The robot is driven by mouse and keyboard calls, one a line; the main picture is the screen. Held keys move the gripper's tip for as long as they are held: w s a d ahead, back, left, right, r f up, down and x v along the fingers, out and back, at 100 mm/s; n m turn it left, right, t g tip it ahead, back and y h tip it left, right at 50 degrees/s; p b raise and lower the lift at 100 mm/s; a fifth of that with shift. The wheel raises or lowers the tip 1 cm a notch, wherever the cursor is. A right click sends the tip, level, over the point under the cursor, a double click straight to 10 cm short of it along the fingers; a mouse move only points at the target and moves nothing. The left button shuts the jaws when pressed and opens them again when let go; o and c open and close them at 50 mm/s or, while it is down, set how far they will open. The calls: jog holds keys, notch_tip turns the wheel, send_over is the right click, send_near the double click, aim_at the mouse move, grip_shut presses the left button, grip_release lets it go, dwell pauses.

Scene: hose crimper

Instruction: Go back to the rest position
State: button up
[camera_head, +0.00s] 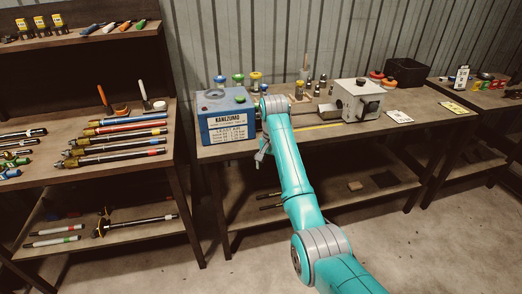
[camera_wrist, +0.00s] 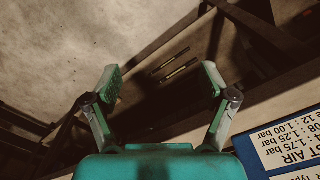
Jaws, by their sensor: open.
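My gripper (camera_wrist: 160,88) is open and empty in the wrist view, its two green-padded fingers spread wide apart. In the head view my gripper (camera_head: 262,152) is small and partly hidden by my teal arm, in front of the workbench (camera_head: 215,152) and just below the blue box marked KANEZUMO. The blue box (camera_head: 222,134) stands on the left end of the workbench. Its white label also shows at the lower right of the wrist view (camera_wrist: 288,145), close beside the gripper.
A light grey machine (camera_head: 352,98) and a black bin (camera_head: 406,70) stand on the workbench to the right of my arm. A shelf unit (camera_head: 75,180) with several hoses (camera_head: 115,142) is at the left. The concrete floor (camera_head: 440,245) at lower right is clear.

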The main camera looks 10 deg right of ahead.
jog(key=s+f+n+t, duration=0.15)
jog(key=s+f, duration=0.35)
jog(key=f, duration=0.7)
jog(key=s+f+t, duration=0.2)
jog(key=s+f, duration=0.3)
jog(key=f, duration=0.7)
jog(key=s+f+n+t, duration=0.1)
jog(key=s+f, duration=0.2)
jog(key=s, duration=0.3)
jog(key=s+a+f+t, duration=0.1)
jog(key=s+f, duration=0.2)
jog(key=s, duration=0.4)
jog(key=s+f+n+t, duration=0.1)
jog(key=s+f+t, duration=0.15)
jog(key=s, duration=0.35)
jog(key=s+r+n+t, duration=0.15)
jog(key=s+r, duration=0.25)
jog(key=s, duration=0.6)
jog(key=s+r+n+t, duration=0.1)
jog(key=s+r+t, duration=0.15)
jog(key=s, duration=0.75)
jog(key=s+r+t, duration=0.1)
jog(key=s+r, duration=0.6)
jog(key=r, duration=0.3)
jog(key=s+r+n+t, duration=0.1)
jog(key=s+r, duration=0.6)
jog(key=r, duration=0.4)
jog(key=shift+a+r+t, duration=0.2)
jog(key=shift+a+t, duration=0.2)
jog(key=shift+a, duration=0.05)
